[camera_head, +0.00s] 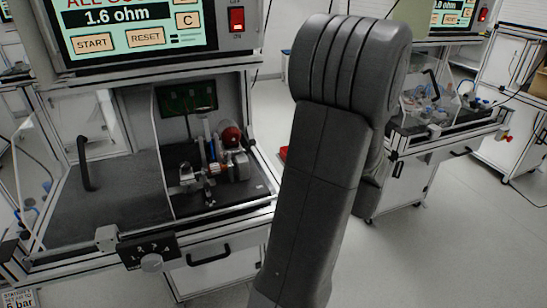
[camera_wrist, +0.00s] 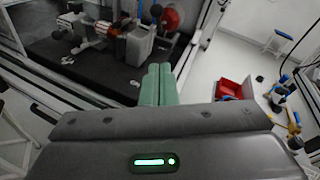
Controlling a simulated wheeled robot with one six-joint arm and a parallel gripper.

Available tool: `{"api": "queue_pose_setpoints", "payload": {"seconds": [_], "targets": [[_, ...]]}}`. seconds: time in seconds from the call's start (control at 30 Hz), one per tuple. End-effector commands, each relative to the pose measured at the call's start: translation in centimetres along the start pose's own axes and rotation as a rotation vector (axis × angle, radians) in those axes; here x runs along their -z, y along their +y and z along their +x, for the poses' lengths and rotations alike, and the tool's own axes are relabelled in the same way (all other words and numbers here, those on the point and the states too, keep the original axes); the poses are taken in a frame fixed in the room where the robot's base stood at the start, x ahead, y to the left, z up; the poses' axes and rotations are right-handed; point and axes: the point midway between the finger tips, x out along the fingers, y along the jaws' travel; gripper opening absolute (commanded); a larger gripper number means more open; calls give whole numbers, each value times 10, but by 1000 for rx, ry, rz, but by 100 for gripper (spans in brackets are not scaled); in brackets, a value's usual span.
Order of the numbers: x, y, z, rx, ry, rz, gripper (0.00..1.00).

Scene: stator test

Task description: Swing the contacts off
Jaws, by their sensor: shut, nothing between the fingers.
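The contact fixture (camera_head: 207,165) stands on the dark bed inside the test bench, at the bed's right side. It has metal parts, blue and orange pieces and a red round part (camera_head: 231,138). The fixture also shows at the top of the wrist view (camera_wrist: 135,40), partly cut off by the frame edge. Whether the contacts touch the stator cannot be told. My gripper (camera_wrist: 157,72) has green fingertips held together, with nothing between them. It is in front of the bench's right front edge, apart from the fixture. In the head view my arm hides the gripper.
The bench screen (camera_head: 130,25) reads 1.6 ohm with START and RESET. A clear guard with a black handle (camera_head: 86,165) is at the left. A knob panel (camera_head: 150,255) is on the front edge. A red bin (camera_wrist: 235,88) is to the right. Another bench stands behind my arm.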

Motion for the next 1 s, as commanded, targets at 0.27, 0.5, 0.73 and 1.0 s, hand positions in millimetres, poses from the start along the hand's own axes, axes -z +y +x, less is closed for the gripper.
{"api": "queue_pose_setpoints", "payload": {"seconds": [0.27,0.5,0.73,1.0], "targets": [[-1,2,51,-8,0,0,0],[-7,2,96,-6,0,-3,0],[-26,2,114,-4,1,-3,0],[-28,2,118,-2,2,-2,0]]}}
